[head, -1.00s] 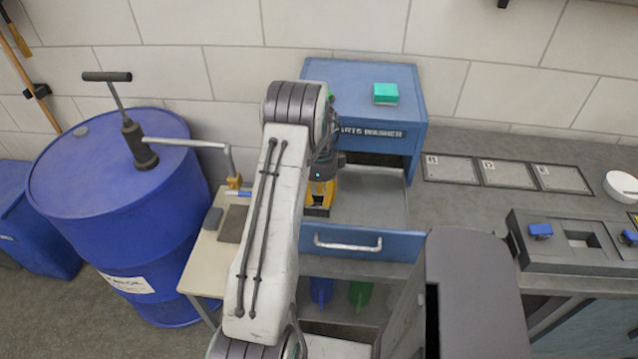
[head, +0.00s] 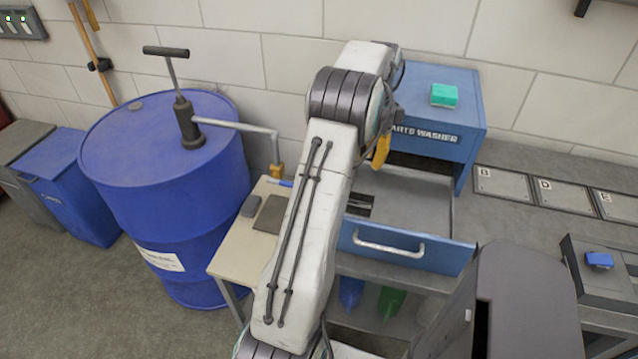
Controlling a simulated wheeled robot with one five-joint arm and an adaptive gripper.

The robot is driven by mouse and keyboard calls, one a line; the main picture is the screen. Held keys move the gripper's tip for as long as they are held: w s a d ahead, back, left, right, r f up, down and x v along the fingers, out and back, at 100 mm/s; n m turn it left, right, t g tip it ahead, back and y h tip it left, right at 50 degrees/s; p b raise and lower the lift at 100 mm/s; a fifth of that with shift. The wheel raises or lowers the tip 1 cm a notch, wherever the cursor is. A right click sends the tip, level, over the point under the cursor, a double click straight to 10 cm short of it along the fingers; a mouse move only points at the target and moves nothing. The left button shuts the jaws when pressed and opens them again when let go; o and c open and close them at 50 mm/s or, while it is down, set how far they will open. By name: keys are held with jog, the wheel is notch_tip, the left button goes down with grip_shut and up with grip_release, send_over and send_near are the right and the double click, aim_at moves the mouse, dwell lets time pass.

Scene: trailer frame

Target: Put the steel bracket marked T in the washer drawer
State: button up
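The washer drawer (head: 415,205) is pulled open at the front of the blue parts washer (head: 462,118). A small dark metal piece (head: 360,205) lies in the drawer at its left side, partly hidden by my arm. It may be the steel bracket, but no T can be read on it. My gripper (head: 381,152) is above the back left of the drawer, apart from the dark piece. Only a yellow finger part shows beside my arm, so its opening is hidden and nothing is seen hanging from it.
A green sponge-like block (head: 444,95) sits on the washer. Left stand a small beige table (head: 232,250) and a blue drum (head: 165,190) with a pump. Lettered plates (head: 503,184) lie on the right bench, near a grey fixture (head: 572,258) with a blue piece.

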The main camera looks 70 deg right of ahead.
jog(key=w+a+r+n+h, duration=0.1)
jog(key=w+a+r+n, duration=0.25)
jog(key=w, duration=0.35)
jog(key=w+a+r+n, duration=0.2)
jog(key=w+a+n, duration=0.15)
jog(key=w, duration=0.25)
jog(key=w+a+r+n+h, duration=0.1)
jog(key=w+a+r+n, duration=0.1)
jog(key=w+a+n, duration=0.4)
jog(key=w+a+r+n, duration=0.3)
jog(key=w+a, duration=0.1)
jog(key=a, duration=0.4)
jog(key=w+a+n+t, duration=0.1)
jog(key=a+n+t, duration=0.1)
jog(key=a+n, duration=0.95)
jog(key=s+a+f+n+t, duration=0.1)
jog(key=s+a+n, duration=0.2)
jog(key=a, duration=0.5)
jog(key=s+a+f+n+t, duration=0.1)
jog(key=s+a+n, duration=0.3)
jog(key=a, duration=0.4)
jog(key=shift+f+n+y, duration=0.35)
jog(key=shift+f+y, duration=0.05)
jog(key=shift+f, duration=0.1)
jog(key=shift+w+d, duration=0.1)
